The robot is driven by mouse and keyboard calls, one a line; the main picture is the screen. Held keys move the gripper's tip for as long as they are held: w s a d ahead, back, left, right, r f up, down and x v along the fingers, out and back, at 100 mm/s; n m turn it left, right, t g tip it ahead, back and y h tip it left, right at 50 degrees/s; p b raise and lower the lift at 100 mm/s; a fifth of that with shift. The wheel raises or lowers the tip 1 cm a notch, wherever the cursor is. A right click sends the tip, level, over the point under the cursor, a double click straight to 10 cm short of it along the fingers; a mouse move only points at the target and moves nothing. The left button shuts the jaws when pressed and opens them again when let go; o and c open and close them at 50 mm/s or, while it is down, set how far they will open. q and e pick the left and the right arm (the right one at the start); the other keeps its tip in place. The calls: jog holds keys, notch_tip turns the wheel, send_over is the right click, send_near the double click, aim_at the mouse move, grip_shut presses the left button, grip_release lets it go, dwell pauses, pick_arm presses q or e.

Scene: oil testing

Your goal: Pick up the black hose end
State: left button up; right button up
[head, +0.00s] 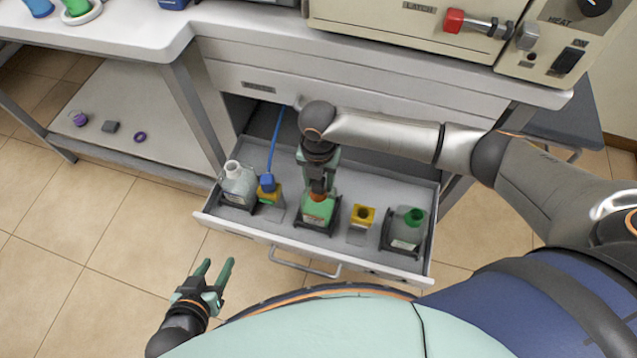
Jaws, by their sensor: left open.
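I cannot make out a black hose end in the head view. A blue hose (278,135) runs down into the open drawer (392,199) and ends in a blue connector (267,184) at a yellow holder (270,198). My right gripper (319,186) points down into the drawer, at the top of a green bottle (318,207) in a dark rack. The arm and gripper cover the area behind it, and whether its fingers are closed is not clear. My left gripper (216,275) is open and empty, low in front of the drawer and above the floor.
In the drawer stand a clear white-capped bottle (238,181) at left, an empty-looking yellow holder (361,218) and a green-capped clear bottle (407,224) at right. A beige machine (390,30) stands on the bench above.

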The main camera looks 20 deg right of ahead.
grip_shut()
jog(key=shift+r, duration=0.1)
dwell(0.3)
